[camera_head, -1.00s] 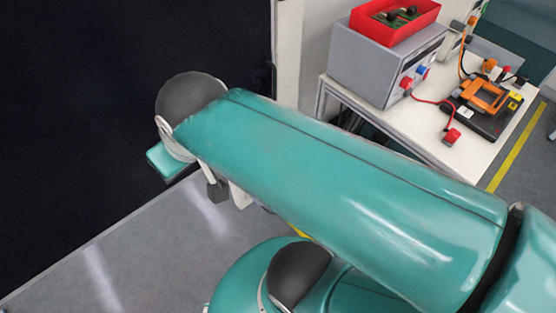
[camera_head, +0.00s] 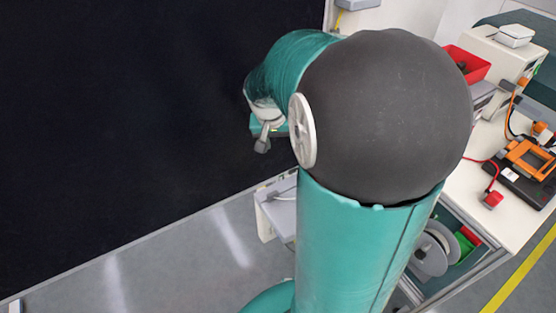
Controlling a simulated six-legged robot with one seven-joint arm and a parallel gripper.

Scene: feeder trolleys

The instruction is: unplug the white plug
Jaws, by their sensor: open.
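I cannot make out a white plug in this view; my own arm covers much of the middle. My gripper (camera_head: 264,137) shows in part at the upper middle, beyond the dark round joint of my arm, in front of the black panel. One grey finger points down and no object shows in it. A red plug (camera_head: 493,199) lies on the white bench top. An orange plug (camera_head: 544,131) stands farther right near the edge of the view.
The white bench (camera_head: 510,225) at the right bears an orange frame on a dark base (camera_head: 529,158) and a red bin (camera_head: 470,61). A reel (camera_head: 434,250) sits below. A grey box (camera_head: 272,214) stands left of my arm. The black panel (camera_head: 120,120) fills the left.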

